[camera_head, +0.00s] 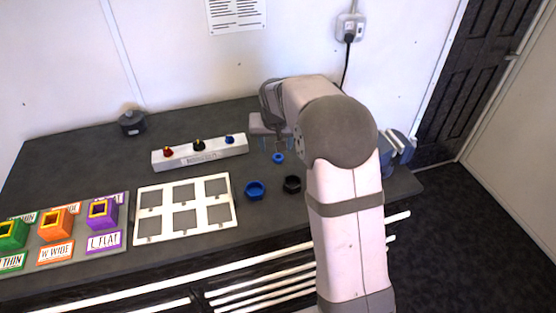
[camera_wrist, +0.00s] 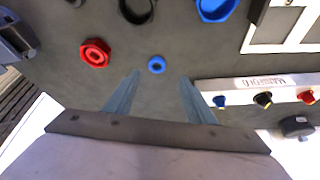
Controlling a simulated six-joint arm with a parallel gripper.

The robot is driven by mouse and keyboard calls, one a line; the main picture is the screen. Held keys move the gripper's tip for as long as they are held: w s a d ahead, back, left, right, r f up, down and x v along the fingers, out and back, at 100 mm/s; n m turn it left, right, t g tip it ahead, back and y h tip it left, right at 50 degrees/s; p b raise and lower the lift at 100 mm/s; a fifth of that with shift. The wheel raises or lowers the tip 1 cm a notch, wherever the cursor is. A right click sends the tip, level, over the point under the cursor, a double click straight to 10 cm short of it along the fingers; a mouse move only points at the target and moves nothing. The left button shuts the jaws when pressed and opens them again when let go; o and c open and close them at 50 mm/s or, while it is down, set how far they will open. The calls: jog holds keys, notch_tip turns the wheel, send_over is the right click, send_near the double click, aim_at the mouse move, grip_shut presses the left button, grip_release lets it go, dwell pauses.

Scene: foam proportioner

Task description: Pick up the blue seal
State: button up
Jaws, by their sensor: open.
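A small blue ring, which looks like the blue seal (camera_head: 278,158), lies flat on the dark tabletop. In the wrist view the blue seal (camera_wrist: 156,65) is just beyond my fingertips, near the middle of the gap between them. My gripper (camera_head: 277,145) points down over the table beside the seal; it also shows in the wrist view (camera_wrist: 160,80). Its two fingers are apart with nothing between them. The height of the fingertips above the table is hard to tell.
A larger blue ring (camera_head: 255,190), a black ring (camera_head: 292,184) and a red hexagonal ring (camera_wrist: 95,53) lie nearby. A white bar with coloured knobs (camera_head: 200,153) and a white framed panel (camera_head: 186,209) are to the left. A blue-grey vise-like block (camera_head: 398,150) stands right.

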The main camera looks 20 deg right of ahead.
aim_at(278, 158)
jog(key=shift+p+x, duration=0.4)
jog(key=shift+x, duration=0.65)
jog(key=shift+d+f+p, duration=0.25)
jog(key=shift+f+p, duration=0.15)
jog(key=shift+p, duration=0.1)
jog(key=p+x, duration=0.1)
jog(key=x, duration=0.2)
jog(key=shift+d, duration=0.1)
jog(key=shift+w+d+f+p, duration=0.1)
jog(key=shift+w+f+p, duration=0.1)
jog(key=shift+f+p, duration=0.35)
jog(key=c, duration=1.1)
